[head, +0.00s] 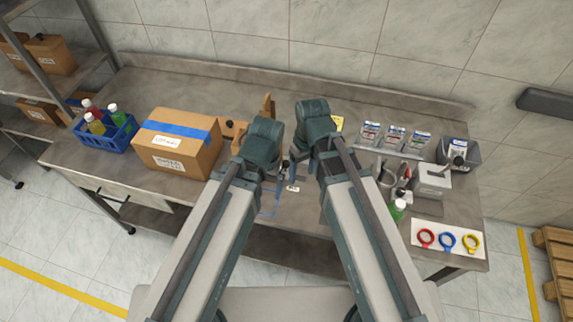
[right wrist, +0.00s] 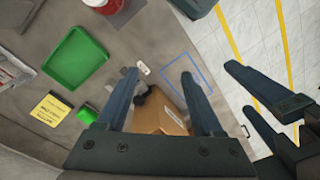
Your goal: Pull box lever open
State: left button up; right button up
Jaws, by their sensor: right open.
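A brown box (right wrist: 172,117) with a white label shows between the fingers of my right gripper (right wrist: 160,73) in the right wrist view. A black knob-like part (right wrist: 140,99), possibly the lever, is at its left edge beside the left finger. The right gripper is open with nothing held; I cannot tell whether it touches the box. My left gripper (right wrist: 238,88) shows at the right of this view, fingers apart and empty. In the head view, a wooden piece with a dark knob (head: 231,124) stands behind my left arm, partly hidden. My arms hide most of both grippers there.
A large cardboard box (head: 178,145) and a blue bottle crate (head: 105,133) stand left on the table. A grey bin (head: 460,151) and coloured rings on a white sheet (head: 447,238) are right. A green tray (right wrist: 76,58) and blue outlined rectangle (right wrist: 188,75) show in the wrist view.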

aim_at(288, 162)
jog(key=w+d+n+y+b, duration=0.2)
jog(key=w+n+y, duration=0.3)
jog(key=w, duration=0.8)
pick_arm(q)
notch_tip(288, 162, down, 14)
jog(key=b, duration=1.1)
jog(key=shift+r, duration=0.1)
pick_arm(e)
jog(key=shift+n+t+h, duration=0.3)
jog(key=shift+n+h, duration=0.1)
jog(key=shift+n, duration=0.1)
jog(key=x, duration=1.2)
jog(key=shift+w+d+f, duration=0.15)
jog(key=shift+w+f, duration=0.05)
jog(key=shift+f, duration=0.3)
pick_arm(q)
jog(key=shift+f+b, duration=0.8)
pick_arm(e)
jog(key=shift+x, duration=0.95)
jog(key=shift+r, duration=0.1)
grip_shut()
